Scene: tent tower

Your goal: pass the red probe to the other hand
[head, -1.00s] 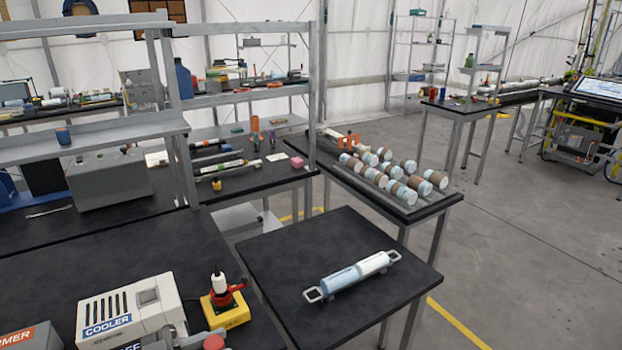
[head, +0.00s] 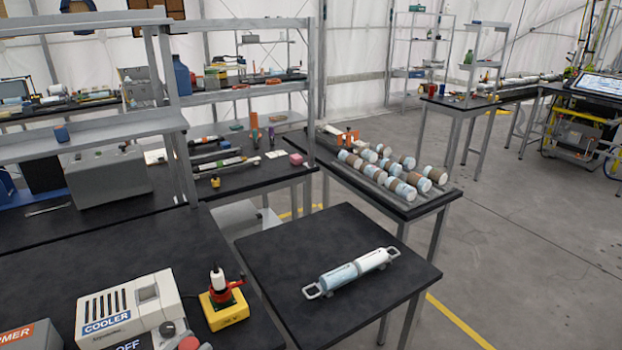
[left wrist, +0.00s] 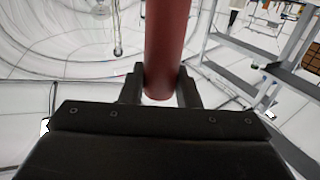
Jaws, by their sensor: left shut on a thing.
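The red probe (left wrist: 167,45) is a smooth red rod in the left wrist view. It runs from the top edge down to between the two dark fingers of my left gripper (left wrist: 160,85). The fingers are shut on its lower end, and its far end is out of the frame. I cannot make out my left gripper or the probe in the head view. My right gripper is in neither view.
A small black table (head: 270,250) bears a white and light-blue cylinder with end handles (head: 350,272). At the lower left are a box marked COOLER (head: 128,308) and a yellow block with a red fitting (head: 224,310). Another table (head: 385,195) carries several banded cylinders.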

